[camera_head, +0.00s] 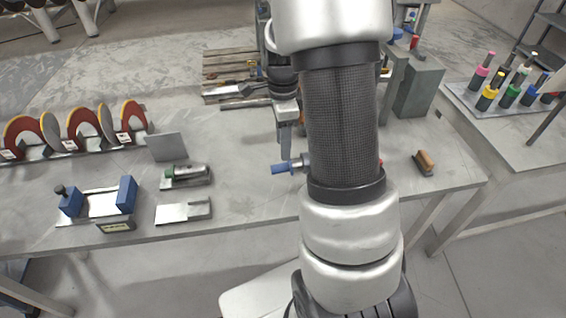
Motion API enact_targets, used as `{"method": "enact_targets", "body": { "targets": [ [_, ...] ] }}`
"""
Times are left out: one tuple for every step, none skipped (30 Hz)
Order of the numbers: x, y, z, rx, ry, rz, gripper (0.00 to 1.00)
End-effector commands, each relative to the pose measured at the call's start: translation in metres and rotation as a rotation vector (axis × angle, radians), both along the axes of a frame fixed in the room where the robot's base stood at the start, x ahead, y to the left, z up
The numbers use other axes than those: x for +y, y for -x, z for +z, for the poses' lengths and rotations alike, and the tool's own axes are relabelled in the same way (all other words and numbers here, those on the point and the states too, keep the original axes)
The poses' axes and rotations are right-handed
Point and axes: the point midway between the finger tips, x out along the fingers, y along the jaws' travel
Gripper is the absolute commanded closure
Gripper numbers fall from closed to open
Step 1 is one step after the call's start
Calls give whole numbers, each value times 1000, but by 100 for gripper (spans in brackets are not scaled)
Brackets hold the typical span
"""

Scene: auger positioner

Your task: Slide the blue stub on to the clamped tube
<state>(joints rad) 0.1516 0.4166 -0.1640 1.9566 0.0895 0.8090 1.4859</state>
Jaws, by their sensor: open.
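The blue stub (281,168) is a small blue cylinder low over the grey workbench, just left of my arm. A grey collar-like piece (304,161) adjoins its right end; my arm hides what lies further right. The clamped tube cannot be made out clearly; a small red tip (381,162) shows at the arm's right edge. My gripper (286,148) points down just above and behind the blue stub. Its jaws are open, seen edge-on, and I see nothing between them. Whether a fingertip touches the stub cannot be told.
On the workbench (240,215) at left are a blue-ended vice (98,204), a green-and-grey tool (186,174), a metal plate (183,212) and a rack of discs (78,133). A wooden brush-like block (426,161) lies right.

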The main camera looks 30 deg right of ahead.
Motion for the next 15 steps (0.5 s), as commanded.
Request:
{"method": "enact_targets", "body": {
  "targets": [
    [0, 2, -13, 5, -1, -1, 59],
    [0, 2, -20, 5, -1, -1, 59],
    [0, 3, -27, 5, -1, -1, 59],
    [0, 2, -33, 4, -1, -1, 59],
    [0, 2, -38, 4, -1, -1, 59],
    [0, 2, -45, 4, -1, 0, 59],
    [1, 2, -50, 3, -1, 0, 59],
    [1, 3, -54, 3, -1, 0, 59],
    [1, 3, -60, 3, -1, 0, 59],
    [0, 3, -64, 2, -1, 0, 59],
    [0, 3, -67, 2, -1, 0, 59],
    [0, 3, -70, 2, -1, 0, 59],
    [0, 3, -73, 2, -1, 0, 59],
    [0, 3, -75, 1, 0, 0, 59],
    [0, 3, -77, 1, 0, 0, 59]
  ]
}}
